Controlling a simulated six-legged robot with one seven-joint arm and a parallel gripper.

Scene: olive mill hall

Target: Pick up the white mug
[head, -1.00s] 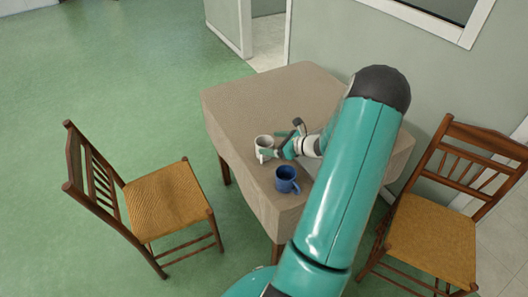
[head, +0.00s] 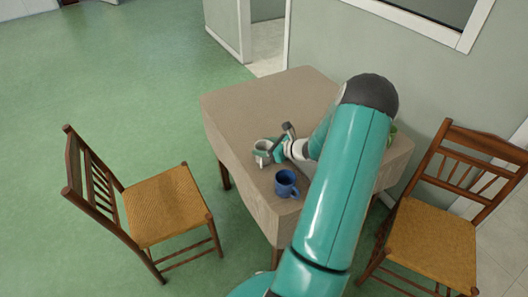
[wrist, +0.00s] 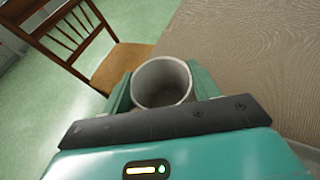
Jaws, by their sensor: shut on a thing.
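The white mug (head: 262,147) stands upright near the left edge of the table (head: 250,105). My gripper (head: 268,152) is at the mug, with its teal fingers around the body. In the wrist view the mug (wrist: 162,82) sits between the two fingers, one on each side, and its open rim faces the camera. My gripper (wrist: 162,92) is shut on it. The mug's base is hidden, so I cannot tell whether it touches the tabletop. A blue mug (head: 286,184) stands on the table close by, nearer the front corner.
A wooden chair with a woven seat (head: 165,203) stands left of the table. Another chair (head: 432,240) stands at the right, by the wall. The far left part of the tabletop is clear. Green floor (head: 110,95) is open at the left.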

